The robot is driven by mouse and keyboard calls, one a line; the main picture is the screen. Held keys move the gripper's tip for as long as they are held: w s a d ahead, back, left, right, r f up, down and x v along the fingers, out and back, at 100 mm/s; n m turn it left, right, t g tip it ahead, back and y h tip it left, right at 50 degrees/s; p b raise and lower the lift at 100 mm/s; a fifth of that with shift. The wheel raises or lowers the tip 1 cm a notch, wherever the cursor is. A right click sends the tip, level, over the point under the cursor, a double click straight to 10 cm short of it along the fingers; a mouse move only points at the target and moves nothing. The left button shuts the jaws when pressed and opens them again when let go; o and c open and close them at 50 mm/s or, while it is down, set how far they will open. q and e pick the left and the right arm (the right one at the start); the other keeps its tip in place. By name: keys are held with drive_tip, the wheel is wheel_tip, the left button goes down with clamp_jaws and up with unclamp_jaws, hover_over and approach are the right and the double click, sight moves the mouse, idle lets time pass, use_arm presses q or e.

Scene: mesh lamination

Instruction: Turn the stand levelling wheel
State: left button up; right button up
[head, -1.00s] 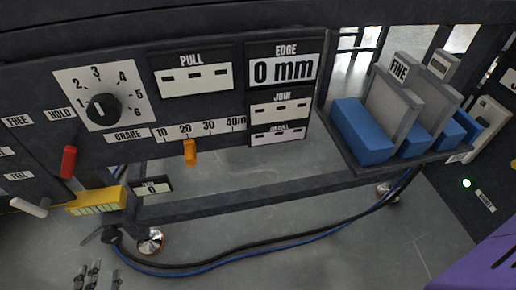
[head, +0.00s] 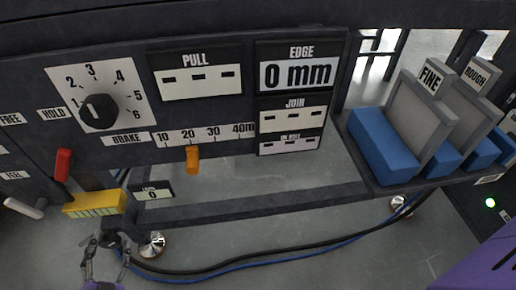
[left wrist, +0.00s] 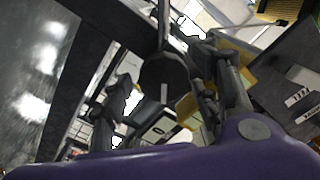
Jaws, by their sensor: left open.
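The stand levelling wheel (head: 111,239) is a small dark knob at lower left in the head view, below a yellow block (head: 94,204). In the left wrist view the dark round wheel (left wrist: 165,80) has a white mark and sits between the two fingers. My left gripper (head: 107,250) is open, with its fingers spread on either side of the wheel. It also shows in the left wrist view (left wrist: 172,100). I cannot tell whether the fingers touch the wheel. The LEVEL display (head: 152,194) reads 0. My right gripper is not in view.
A red lever (head: 63,165) and a white handle (head: 24,208) are above and left of the wheel. A metal foot (head: 152,245) stands just right. Black and blue cables (head: 245,262) run over the floor. Blue blocks (head: 382,146) sit on a shelf at right.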

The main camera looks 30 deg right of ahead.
use_arm(q)
drive_tip(key=shift+w+d, duration=0.1)
drive_tip(key=shift+w, duration=0.2)
drive_tip(key=c, duration=1.1)
drive_tip(key=shift+n+p, duration=0.4)
drive_tip(key=shift+p, duration=0.2)
drive_tip(key=shift+s, duration=0.1)
